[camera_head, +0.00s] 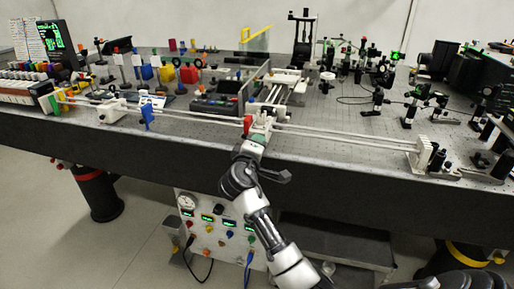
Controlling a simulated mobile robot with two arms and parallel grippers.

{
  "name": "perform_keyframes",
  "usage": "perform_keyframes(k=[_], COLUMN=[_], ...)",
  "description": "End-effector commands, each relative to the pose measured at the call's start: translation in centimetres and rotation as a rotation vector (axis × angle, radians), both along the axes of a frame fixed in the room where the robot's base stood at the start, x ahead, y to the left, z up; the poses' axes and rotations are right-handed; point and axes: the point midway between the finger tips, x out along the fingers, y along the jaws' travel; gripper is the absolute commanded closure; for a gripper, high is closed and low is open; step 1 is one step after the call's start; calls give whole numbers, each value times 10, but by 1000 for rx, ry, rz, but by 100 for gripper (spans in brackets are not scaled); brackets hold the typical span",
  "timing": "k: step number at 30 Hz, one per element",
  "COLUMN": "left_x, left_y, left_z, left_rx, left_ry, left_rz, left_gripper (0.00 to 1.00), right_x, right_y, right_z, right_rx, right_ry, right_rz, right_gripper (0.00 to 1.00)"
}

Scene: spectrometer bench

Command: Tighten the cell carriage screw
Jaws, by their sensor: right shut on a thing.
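The white cell carriage (263,122) sits on the long pale rails near the front edge of the bench. A red part (248,124) shows on its left side. My right arm reaches up from the bottom, and its gripper (256,143) is at the front of the carriage, with a green patch at the fingers. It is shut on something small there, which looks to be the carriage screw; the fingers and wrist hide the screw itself. My left gripper is not in view.
A blue clip (147,116) stands by the left rails. Optics mounts crowd the back and right. A control panel (214,230) hangs below the bench; bare perforated top lies right of the carriage.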

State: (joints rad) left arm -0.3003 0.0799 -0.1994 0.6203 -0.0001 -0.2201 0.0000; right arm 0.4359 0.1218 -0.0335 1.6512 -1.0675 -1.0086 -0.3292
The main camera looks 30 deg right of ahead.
Motion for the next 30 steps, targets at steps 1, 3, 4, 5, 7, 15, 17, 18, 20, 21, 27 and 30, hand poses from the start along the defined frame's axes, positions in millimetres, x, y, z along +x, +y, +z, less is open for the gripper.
perform_keyframes(k=[1, 3, 4, 5, 7, 15, 17, 18, 20, 21, 27, 30], left_x=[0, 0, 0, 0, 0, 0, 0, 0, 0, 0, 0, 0], left_y=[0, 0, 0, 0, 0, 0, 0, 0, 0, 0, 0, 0], left_z=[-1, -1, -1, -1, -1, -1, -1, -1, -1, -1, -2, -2], left_rx=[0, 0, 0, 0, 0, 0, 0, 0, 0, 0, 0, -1], left_ry=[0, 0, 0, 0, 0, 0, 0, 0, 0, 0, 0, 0], left_rz=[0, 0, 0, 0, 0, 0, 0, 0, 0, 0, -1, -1], left_gripper=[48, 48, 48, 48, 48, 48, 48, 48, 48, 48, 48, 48], right_x=[0, 0, 0, 0, 0, 0, 0, 0, 0, 0, -4, -14], right_y=[1, 1, 1, 1, 1, 1, 1, 1, 1, 1, 6, 18], right_z=[-2, -2, -2, -2, -1, -1, -1, -1, -1, -1, -1, -2], right_rx=[6, 9, 9, 10, 10, 9, 9, 9, 8, 8, 8, 10], right_ry=[-1, -4, -5, -6, -6, -5, -6, -6, -6, -6, -6, -7], right_rz=[1, 1, 1, 1, 1, 1, 1, 1, 1, 1, 2, 4], right_gripper=[100, 100, 100, 100, 100, 75, 72, 72, 72, 72, 72, 72])
